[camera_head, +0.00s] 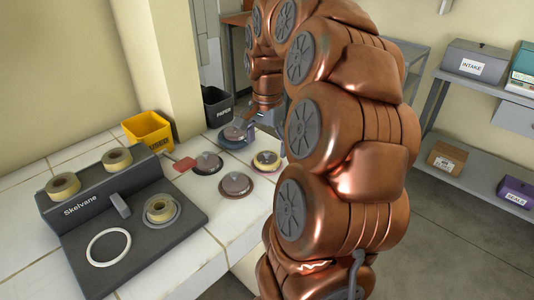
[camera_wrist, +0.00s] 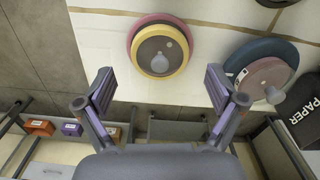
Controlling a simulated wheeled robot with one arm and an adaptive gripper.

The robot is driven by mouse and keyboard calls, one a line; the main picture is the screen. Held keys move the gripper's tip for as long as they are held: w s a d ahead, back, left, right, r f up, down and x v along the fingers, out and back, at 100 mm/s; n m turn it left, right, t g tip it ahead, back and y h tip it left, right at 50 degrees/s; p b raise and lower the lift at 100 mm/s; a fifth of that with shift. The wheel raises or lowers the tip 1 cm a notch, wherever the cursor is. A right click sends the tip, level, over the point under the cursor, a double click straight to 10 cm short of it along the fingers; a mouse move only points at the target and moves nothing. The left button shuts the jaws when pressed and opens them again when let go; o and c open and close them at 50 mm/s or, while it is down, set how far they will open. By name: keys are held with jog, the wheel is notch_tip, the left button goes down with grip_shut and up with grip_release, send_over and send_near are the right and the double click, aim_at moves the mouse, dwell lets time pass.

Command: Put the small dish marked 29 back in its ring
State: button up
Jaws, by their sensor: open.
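Several small round dishes with knobbed lids stand on coloured rings or bases; no number is readable, so I cannot tell which is 29. In the wrist view, a yellow-rimmed dish (camera_wrist: 137,48) overlaps a pink disc, and a pinkish dish (camera_wrist: 268,72) overlaps a blue one. In the head view, I see a yellow-rimmed dish (camera_head: 267,161), a pinkish-grey one (camera_head: 236,184), a dark one (camera_head: 207,163) and a bluish one (camera_head: 232,134). My gripper (camera_wrist: 160,88) is open and empty, its fingers either side below the yellow-rimmed dish in the wrist view. My arm partly hides the gripper in the head view.
A dark Skelvane unit (camera_head: 78,208) bears tape-like rolls and a white ring (camera_head: 108,247). A red paddle-shaped item (camera_head: 185,164) lies by the dishes. A yellow bin (camera_head: 148,131) and a dark PAPER bin (camera_head: 217,105) stand behind. Bare tiles show at the counter's front.

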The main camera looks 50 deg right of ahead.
notch_tip(320, 180, up, 9)
jog(key=shift+f, duration=0.2)
dwell(0.3)
dwell(0.5)
